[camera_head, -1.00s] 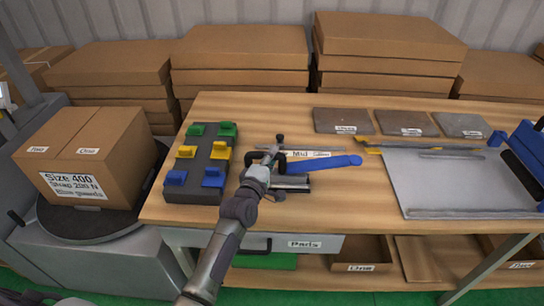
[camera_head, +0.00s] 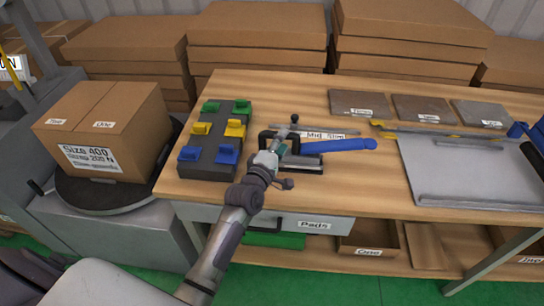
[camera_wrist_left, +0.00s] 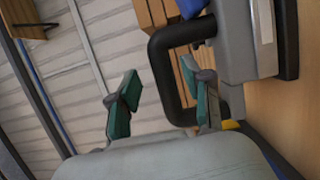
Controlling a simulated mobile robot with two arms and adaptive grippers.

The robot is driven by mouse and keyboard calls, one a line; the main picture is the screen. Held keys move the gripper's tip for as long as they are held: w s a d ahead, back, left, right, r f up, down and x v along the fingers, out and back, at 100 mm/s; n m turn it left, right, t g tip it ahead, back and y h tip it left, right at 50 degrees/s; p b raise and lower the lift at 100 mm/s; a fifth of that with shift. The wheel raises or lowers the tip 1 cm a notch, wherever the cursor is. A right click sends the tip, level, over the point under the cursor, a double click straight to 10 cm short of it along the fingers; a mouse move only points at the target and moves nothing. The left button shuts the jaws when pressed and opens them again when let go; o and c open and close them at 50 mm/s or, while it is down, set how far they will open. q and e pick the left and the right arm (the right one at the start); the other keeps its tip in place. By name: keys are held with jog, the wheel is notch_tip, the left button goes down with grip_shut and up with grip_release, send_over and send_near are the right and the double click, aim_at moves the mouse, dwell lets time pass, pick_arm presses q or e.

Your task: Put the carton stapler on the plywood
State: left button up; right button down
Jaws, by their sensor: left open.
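The carton stapler, with a long blue handle (camera_head: 345,144), a grey body (camera_head: 300,163) and a black loop grip, lies on the wooden table. My left gripper (camera_head: 270,156) is at the stapler's left end, by the black loop. In the left wrist view the two green-padded fingers (camera_wrist_left: 165,103) are open. One bar of the black loop (camera_wrist_left: 160,75) appears between them, with the right finger overlapping the loop's opening. Contact cannot be told. Three labelled sheets (camera_head: 422,108) lie at the table's back right; their labels are too small to read, so I cannot tell which is plywood. My right gripper is not in view.
A dark block with green, yellow and blue clips (camera_head: 210,150) stands left of the stapler. A grey metal tray (camera_head: 470,175) lies at right, with a yellow-ended tool (camera_head: 395,131) along its back edge. A cardboard box (camera_head: 105,130) sits on a turntable at left.

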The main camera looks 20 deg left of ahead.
pick_arm(q)
jog(key=s, duration=0.9)
jog(key=shift+a+b, duration=0.25)
jog(key=shift+b, duration=0.05)
jog(key=s+d+f+m+g+h, duration=0.2)
jog(key=s+d+f+m+g, duration=0.2)
jog(key=s+f+m+g, duration=0.4)
jog(key=s+a+f+m+g+y, duration=0.25)
jog(key=s+m, duration=0.35)
jog(key=s, duration=0.4)
jog(key=s+a+f+m+g+y, duration=0.1)
jog(key=s+m+g, duration=0.35)
jog(key=s, duration=0.55)
notch_tip(320, 180, down, 23)
jog(key=m, duration=0.1)
jog(key=s+a+f+g, duration=0.2)
jog(key=s+f, duration=1.6)
jog(key=shift+a+f, duration=0.25)
jog(key=shift+f, duration=0.05)
